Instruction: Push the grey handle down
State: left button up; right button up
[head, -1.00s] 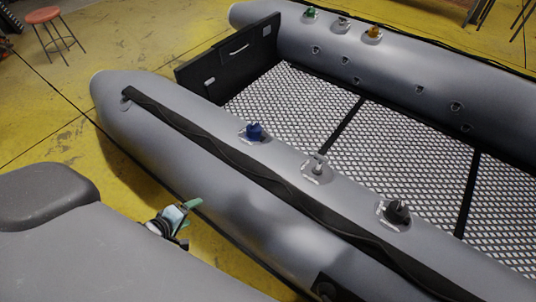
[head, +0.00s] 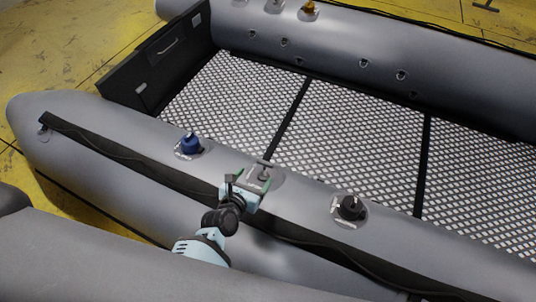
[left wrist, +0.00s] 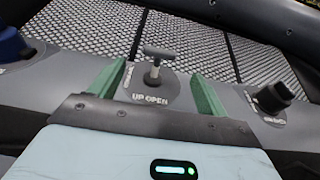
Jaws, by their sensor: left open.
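The grey handle (head: 264,174) is a small T-shaped valve handle on the near tube, between a blue and a black one. In the left wrist view the grey handle (left wrist: 156,54) stands upright on a round grey plate lettered "UP OPEN". My left gripper (head: 250,183) is just on the near side of the handle and partly overlaps its plate in the head view. Its green fingers (left wrist: 158,88) are open, with the handle showing beyond the gap between them. Nothing is held. My right gripper is out of view.
The blue valve handle (head: 190,145) is to the left and the black one (head: 351,207) to the right. A black strap (head: 120,155) runs along the near tube. The mesh floor (head: 355,135) beyond is clear.

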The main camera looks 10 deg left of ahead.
aim_at(264, 164)
pick_arm(q)
jog(key=shift+w+f, duration=0.15)
jog(key=shift+w, duration=0.15)
jog(key=b+x, duration=0.2)
jog(key=x, duration=0.3)
jog(key=shift+w+d+f, duration=0.1)
jog(key=shift+w+f, duration=0.1)
jog(key=shift+w, duration=0.05)
jog(key=shift+w+d+f, duration=0.1)
jog(key=shift+w+f, duration=0.05)
jog(key=shift+w, duration=0.4)
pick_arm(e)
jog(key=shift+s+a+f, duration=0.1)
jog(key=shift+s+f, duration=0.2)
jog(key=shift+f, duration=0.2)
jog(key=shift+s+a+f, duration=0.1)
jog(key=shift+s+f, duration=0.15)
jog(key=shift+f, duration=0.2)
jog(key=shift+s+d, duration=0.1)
